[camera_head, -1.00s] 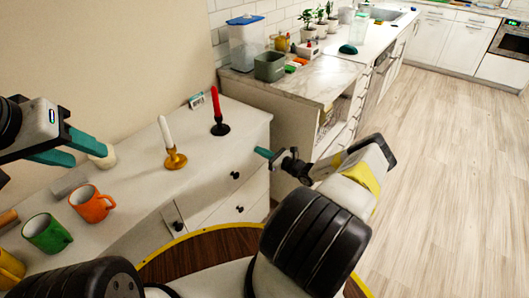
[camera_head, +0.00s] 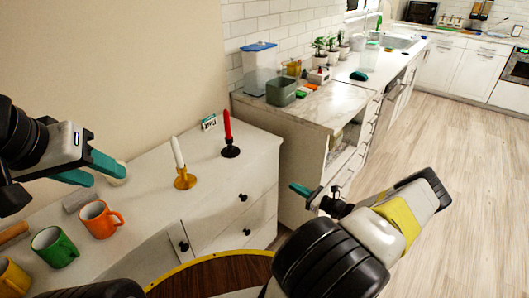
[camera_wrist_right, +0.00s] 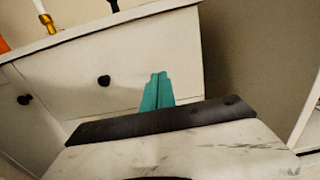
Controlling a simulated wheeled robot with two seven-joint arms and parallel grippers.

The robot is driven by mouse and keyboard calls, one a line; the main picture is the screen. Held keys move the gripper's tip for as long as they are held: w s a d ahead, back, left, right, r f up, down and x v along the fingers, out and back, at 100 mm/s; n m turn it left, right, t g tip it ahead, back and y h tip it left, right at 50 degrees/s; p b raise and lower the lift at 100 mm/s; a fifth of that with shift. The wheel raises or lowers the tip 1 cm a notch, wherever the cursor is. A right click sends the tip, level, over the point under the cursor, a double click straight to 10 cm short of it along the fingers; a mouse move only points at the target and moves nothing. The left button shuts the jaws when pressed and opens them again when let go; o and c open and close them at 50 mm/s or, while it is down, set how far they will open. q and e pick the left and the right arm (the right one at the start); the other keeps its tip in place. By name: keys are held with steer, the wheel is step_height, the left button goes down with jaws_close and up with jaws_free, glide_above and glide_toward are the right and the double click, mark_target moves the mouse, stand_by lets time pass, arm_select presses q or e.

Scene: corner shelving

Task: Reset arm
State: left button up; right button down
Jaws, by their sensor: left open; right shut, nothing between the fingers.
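My left gripper (camera_head: 98,168) is at the left of the head view, with its two teal fingers apart and nothing between them. It is above the back left of the white dresser top, with a pale round object just beyond its fingertips. My right gripper (camera_head: 301,190) is in front of the dresser's right side, its teal fingers together and empty. In the right wrist view its closed fingers (camera_wrist_right: 157,92) point toward the drawer fronts, and no held object shows.
The white dresser (camera_head: 215,192) bears an orange mug (camera_head: 97,219), a green mug (camera_head: 53,246), a yellow mug (camera_head: 12,275), a white candle (camera_head: 178,152) in a gold holder and a red candle (camera_head: 227,125). A marble-topped counter (camera_head: 322,106) stands behind. Wooden floor at right is clear.

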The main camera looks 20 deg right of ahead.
steer(key=s+a+r+n+g, duration=0.2)
steer(key=a+r+n+g, duration=0.3)
steer(key=r, duration=0.4)
steer(key=s+a+r+n+g+h, duration=0.1)
steer(key=a+r+n+g, duration=0.3)
steer(key=a+r+n, duration=0.45)
steer(key=s+a+r+n+g, duration=0.2)
steer(key=a+r+n+g, duration=0.2)
steer(key=r, duration=0.6)
steer(key=s+a+r+n+h, duration=0.2)
steer(key=s+r+n, duration=0.1)
steer(key=s+r, duration=0.25)
steer(key=s+a+r+n+h, duration=0.3)
steer(key=s+r, duration=0.2)
steer(key=r, duration=0.2)
steer(key=s+r+n+t+h, duration=0.2)
steer(key=s+r+n+t, duration=0.2)
steer(key=s, duration=1)
step_height(320, 180, up, 3)
steer(key=shift+s+r+n, duration=0.1)
steer(key=shift+s+n, duration=0.2)
steer(key=shift+n, duration=0.75)
